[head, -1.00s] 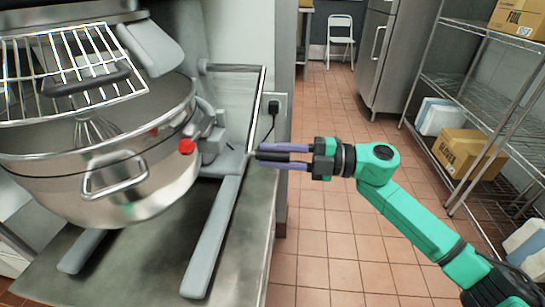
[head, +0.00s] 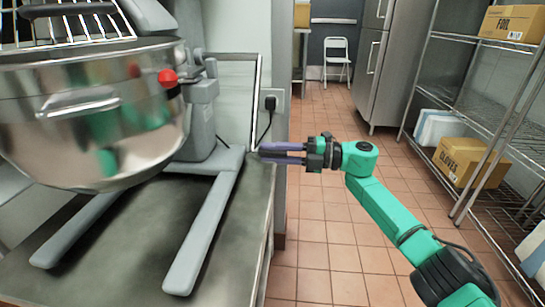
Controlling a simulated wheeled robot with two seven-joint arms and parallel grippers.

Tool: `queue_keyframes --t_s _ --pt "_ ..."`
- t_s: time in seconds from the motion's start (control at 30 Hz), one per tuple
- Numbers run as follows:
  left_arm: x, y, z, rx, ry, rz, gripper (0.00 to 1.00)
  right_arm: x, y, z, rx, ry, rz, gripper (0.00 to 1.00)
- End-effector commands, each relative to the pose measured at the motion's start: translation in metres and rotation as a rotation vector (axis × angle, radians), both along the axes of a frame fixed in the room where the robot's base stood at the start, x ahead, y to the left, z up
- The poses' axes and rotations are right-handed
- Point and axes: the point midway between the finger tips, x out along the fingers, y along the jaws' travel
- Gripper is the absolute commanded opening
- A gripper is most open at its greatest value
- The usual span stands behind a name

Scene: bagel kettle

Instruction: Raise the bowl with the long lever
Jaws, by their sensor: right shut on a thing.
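The steel mixer bowl (head: 150,120) hangs in the mixer at the left of the head view, seen almost edge-on, above the counter. The long lever (head: 257,100) is a thin metal rod beside the mixer column; it runs across at the top and then down on the right side. My right gripper (head: 264,152) comes in from the right, level, with its purple fingers close together at the lower end of the lever. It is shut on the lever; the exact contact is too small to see. My left gripper is not in view.
The mixer's grey base legs (head: 205,235) rest on the steel counter (head: 130,250). A wire guard (head: 70,28) sits above the bowl. A socket with a black cable (head: 270,104) is on the wall. Wire shelves (head: 470,120) stand at the right. The tiled floor is free.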

Motion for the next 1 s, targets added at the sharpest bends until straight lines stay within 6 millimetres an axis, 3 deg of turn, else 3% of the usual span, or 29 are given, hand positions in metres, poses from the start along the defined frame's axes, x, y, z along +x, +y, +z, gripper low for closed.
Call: queue_keyframes --t_s 0.47,0.5,0.53,0.87,1.0 --pt "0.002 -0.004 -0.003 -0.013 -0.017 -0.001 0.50 0.004 -0.002 -0.003 0.000 0.002 -0.009 0.00" --pt "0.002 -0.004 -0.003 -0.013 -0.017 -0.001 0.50 0.005 -0.002 -0.003 0.000 0.002 -0.010 0.44" --pt "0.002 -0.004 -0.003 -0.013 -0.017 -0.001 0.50 0.004 -0.002 -0.003 0.000 0.002 -0.009 0.55" --pt "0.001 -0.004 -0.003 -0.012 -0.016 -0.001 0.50 0.003 -0.002 -0.002 0.000 0.001 -0.006 0.58" --pt "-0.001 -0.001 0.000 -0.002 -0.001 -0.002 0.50 0.001 -0.019 -0.002 0.000 0.002 -0.009 0.58"
